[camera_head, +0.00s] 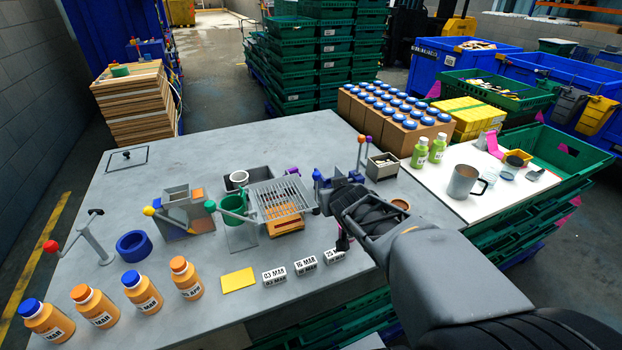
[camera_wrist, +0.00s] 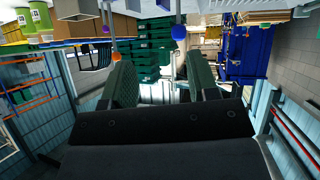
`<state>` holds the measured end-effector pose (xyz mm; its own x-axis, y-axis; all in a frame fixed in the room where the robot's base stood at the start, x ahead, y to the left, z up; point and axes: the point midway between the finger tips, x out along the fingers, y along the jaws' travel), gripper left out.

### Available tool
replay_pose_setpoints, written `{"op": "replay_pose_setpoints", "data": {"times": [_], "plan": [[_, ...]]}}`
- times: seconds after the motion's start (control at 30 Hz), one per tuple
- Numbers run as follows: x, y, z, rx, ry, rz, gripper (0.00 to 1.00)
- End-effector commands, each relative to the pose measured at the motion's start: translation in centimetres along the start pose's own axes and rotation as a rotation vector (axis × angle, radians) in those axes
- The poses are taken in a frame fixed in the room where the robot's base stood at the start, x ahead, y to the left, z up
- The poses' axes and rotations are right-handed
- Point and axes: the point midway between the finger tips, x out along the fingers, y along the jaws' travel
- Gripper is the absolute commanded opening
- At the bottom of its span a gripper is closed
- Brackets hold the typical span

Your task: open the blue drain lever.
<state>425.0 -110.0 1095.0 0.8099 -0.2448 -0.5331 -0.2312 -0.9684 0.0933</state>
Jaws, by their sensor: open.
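A blue knob (camera_head: 317,175), which I take for the drain lever, shows in the head view just left of my gripper, beside the wire rack; its lower part is partly hidden. In the wrist view a blue ball (camera_wrist: 178,31) on a thin stem shows just beyond the finger tips, between their lines. My gripper (camera_head: 340,190) is low over the table's middle right. Its two dark fingers (camera_wrist: 160,75) stand apart with nothing between them. I cannot tell if a finger touches the lever.
The wire rack (camera_head: 280,199), a green cup (camera_head: 232,207) and a grey hopper (camera_head: 176,193) stand to the left. A small grey box (camera_head: 382,166) and an orange-red knob (camera_head: 361,139) stand behind right. White date blocks (camera_head: 306,265) lie in front. The table's left back is mostly clear.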

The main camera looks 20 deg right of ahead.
Motion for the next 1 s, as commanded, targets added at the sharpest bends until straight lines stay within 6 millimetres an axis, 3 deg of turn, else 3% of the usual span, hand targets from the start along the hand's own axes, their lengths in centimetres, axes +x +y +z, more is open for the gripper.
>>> {"op": "replay_pose_setpoints", "data": {"times": [0.03,0.2,0.4,0.67,0.83,1.0], "plan": [[1.9,1.2,0.6,0.009,0.068,0.001,0.54],[4.9,2.6,0.6,0.041,0.298,-0.128,0.54],[5.6,2.4,1.7,0.101,0.452,-0.336,0.54],[5.2,2.0,2.4,0.147,0.522,-0.478,0.54],[6.3,1.2,1.6,0.154,0.530,-0.501,0.54],[8.7,-0.2,-0.1,0.153,0.529,-0.502,0.54]]}}
